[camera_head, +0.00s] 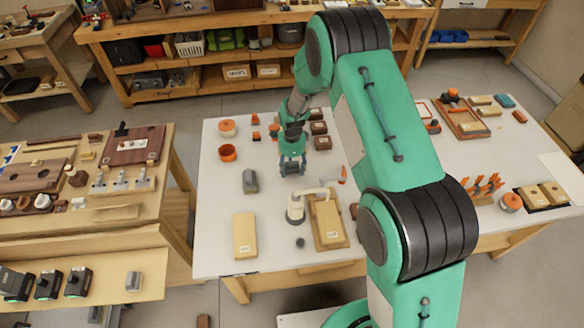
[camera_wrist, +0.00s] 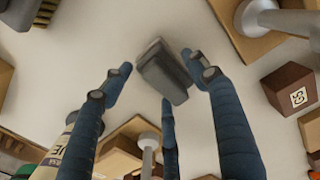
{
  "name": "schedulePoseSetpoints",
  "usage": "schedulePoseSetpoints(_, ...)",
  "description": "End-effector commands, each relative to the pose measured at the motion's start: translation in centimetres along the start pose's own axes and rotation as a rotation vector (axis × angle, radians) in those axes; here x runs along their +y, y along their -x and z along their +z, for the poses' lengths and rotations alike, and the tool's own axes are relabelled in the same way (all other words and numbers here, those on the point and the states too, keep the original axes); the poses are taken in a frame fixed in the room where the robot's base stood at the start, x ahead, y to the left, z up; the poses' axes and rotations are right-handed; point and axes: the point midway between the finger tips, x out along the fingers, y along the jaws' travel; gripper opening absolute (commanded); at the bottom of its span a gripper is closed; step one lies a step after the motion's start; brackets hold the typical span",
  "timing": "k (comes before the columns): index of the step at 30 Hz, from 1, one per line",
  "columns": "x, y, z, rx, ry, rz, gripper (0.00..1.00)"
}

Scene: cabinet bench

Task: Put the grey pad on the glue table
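A grey block-like pad (camera_head: 250,181) lies on the white-topped table (camera_head: 213,190), left of my gripper (camera_head: 292,166) in the head view. In the wrist view a dark grey block (camera_wrist: 163,72) shows beyond and between the spread blue fingers of my gripper (camera_wrist: 160,75). A gap shows between it and the left finger; I cannot tell whether it touches the right one. I cannot tell if this is the same grey pad. My gripper looks open. No label marks which table is the glue table.
A white lamp-like fixture (camera_head: 296,207) and a board with a wooden block (camera_head: 328,222) stand in front of my gripper. A wooden block (camera_head: 245,236) lies at front left. Orange pots (camera_head: 228,153) and brown blocks (camera_head: 319,127) stand around it. A tool bench (camera_head: 110,212) is left.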

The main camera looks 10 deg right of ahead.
Motion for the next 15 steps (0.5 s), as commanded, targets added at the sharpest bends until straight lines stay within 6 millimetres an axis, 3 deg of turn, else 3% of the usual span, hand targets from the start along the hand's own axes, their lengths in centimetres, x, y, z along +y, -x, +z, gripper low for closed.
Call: schedulePoseSetpoints(15, -0.06, 0.73, 0.01, 0.0, 0.0, -0.002, 0.67)
